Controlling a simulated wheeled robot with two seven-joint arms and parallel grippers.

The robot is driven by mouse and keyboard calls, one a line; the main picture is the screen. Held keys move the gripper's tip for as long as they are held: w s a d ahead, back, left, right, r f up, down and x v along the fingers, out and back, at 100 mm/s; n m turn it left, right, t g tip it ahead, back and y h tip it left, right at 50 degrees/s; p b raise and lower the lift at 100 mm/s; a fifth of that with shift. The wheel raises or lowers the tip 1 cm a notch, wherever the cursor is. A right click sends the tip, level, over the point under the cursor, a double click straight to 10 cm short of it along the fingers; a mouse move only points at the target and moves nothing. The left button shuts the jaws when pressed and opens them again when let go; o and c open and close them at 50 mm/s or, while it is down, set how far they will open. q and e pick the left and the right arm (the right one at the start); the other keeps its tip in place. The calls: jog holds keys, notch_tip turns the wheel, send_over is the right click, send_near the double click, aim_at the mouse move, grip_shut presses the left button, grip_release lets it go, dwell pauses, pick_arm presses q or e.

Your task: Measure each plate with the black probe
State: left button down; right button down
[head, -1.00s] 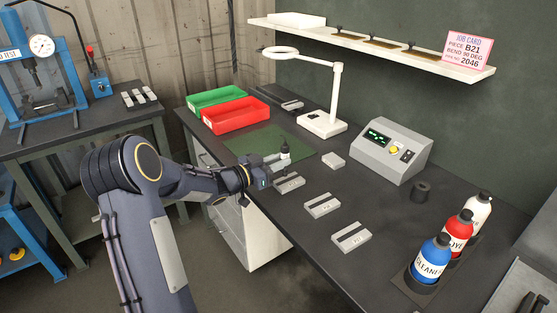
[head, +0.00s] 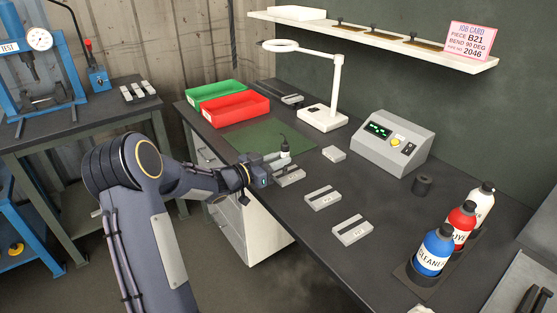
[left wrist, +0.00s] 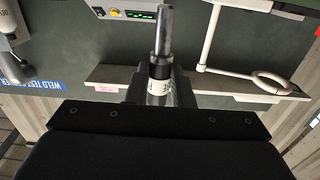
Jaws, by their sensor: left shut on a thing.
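My left gripper (head: 276,162) is shut on the probe (head: 285,147), which has a dark top and a pale band. The probe also shows in the left wrist view (left wrist: 160,75), with its metal end pointing up the picture. In the head view it stands roughly upright by the first grey plate (head: 290,177), which the gripper partly covers. I cannot tell whether the probe touches that plate. A second plate (head: 323,198) and a third plate (head: 352,230), each with a dark strip, lie towards the front right. The grey meter (head: 392,145) has a lit green display. My right gripper is not in view.
A small pale block (head: 334,153) and a dark round holder (head: 422,185) stand near the meter. A red tray (head: 235,110), a green tray (head: 213,91) and a magnifier lamp (head: 322,118) are behind. Bottles, including a blue one (head: 434,252), stand at right.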

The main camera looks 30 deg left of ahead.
pick_arm(q)
jog(key=shift+f+b, duration=0.45)
jog(key=shift+f, duration=0.25)
dwell(1.1)
notch_tip(320, 180, up, 7)
jog(key=p, duration=0.5)
dwell(0.5)
jog(key=shift+r, duration=0.1)
dwell(2.3)
